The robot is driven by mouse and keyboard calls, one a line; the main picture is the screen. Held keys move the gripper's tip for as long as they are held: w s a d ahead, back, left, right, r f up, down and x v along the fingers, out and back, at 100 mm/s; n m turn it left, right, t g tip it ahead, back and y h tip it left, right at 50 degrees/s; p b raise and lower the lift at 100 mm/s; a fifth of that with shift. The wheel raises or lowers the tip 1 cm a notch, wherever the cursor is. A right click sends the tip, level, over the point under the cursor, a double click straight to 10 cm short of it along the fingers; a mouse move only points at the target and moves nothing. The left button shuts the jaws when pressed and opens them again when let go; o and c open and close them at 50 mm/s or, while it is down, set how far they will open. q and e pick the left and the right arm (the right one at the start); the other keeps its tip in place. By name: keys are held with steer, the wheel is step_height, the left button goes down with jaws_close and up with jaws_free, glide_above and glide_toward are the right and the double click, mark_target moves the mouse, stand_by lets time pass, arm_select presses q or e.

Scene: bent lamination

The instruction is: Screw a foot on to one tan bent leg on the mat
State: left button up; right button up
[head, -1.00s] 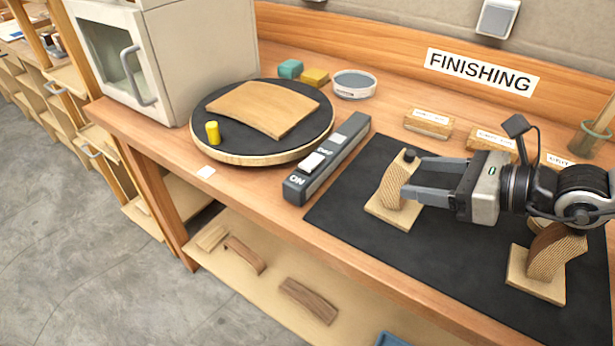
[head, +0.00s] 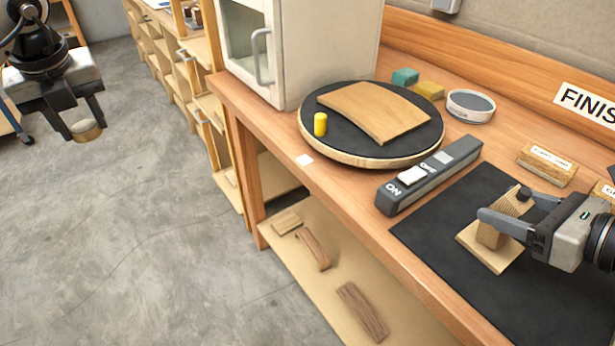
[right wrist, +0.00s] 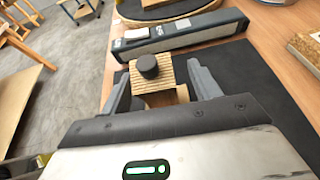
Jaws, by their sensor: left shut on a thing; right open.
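A tan bent leg (head: 512,204) stands on a square tan base on the black mat (head: 440,230). My right gripper (head: 503,209) is open, with a finger on each side of this leg; in the right wrist view a gap shows beside the leg. My left gripper (head: 86,129) is high at the far left, over the floor, shut on a small round tan piece (head: 87,132). Whether that piece is a foot I cannot tell.
A round black turntable (head: 340,150) carries a curved wood panel (head: 375,110) and a yellow cylinder (head: 320,124). A grey switch bar (head: 430,176) lies between turntable and mat. A white cabinet (head: 330,50) stands behind. Wood pieces (head: 362,311) lie on the lower shelf.

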arm_select(q)
step_height(320, 180, down, 3)
steer(key=shift+r+b, duration=0.1)
steer(key=shift+b, duration=0.75)
arm_select(e)
steer(key=shift+w+a+f, duration=0.15)
steer(key=shift+w+f, duration=0.15)
steer(key=shift+f, duration=0.35)
arm_select(q)
steer(key=shift+f+b, duration=0.6)
arm_select(e)
steer(key=shift+w+a, duration=0.25)
steer(key=shift+a, duration=0.15)
arm_select(q)
steer(key=shift+f, duration=0.1)
arm_select(e)
steer(key=shift+w+a+r, duration=0.1)
steer(key=shift+a, duration=0.1)
steer(key=shift+r, duration=0.1)
steer(key=c, duration=1.2)
